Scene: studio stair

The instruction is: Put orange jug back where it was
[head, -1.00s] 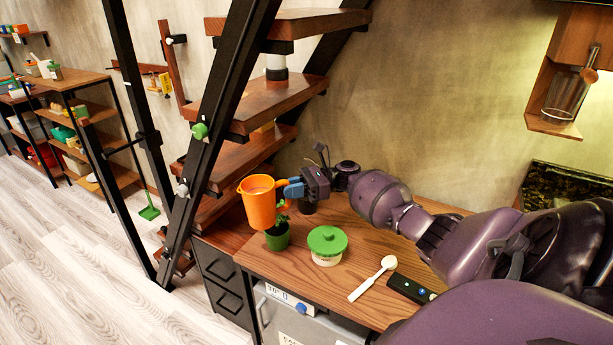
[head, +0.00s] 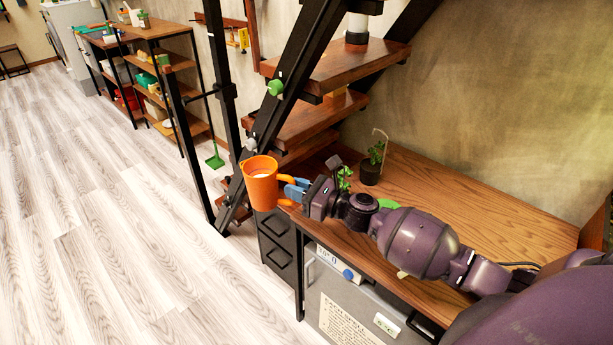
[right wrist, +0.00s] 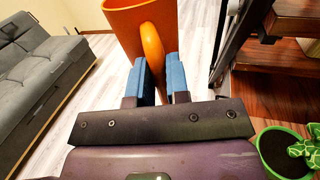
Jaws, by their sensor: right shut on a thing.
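The orange jug (head: 261,184) is held upright in the air at the left end of the wooden counter, beside the staircase. My right gripper (head: 292,190) is shut on its handle. In the right wrist view the jug (right wrist: 128,18) is at the top, with its handle between the blue fingers of the gripper (right wrist: 160,78). The floor shows beneath it in that view. The left gripper does not show in either view.
A potted plant (head: 371,168) stands on the wooden counter (head: 450,205). A green pot (right wrist: 283,150) is close by my right wrist. Stair treads (head: 335,68) and a black stair beam rise behind the jug. A grey sofa (right wrist: 40,85) shows in the wrist view. Open floor (head: 90,230) lies left.

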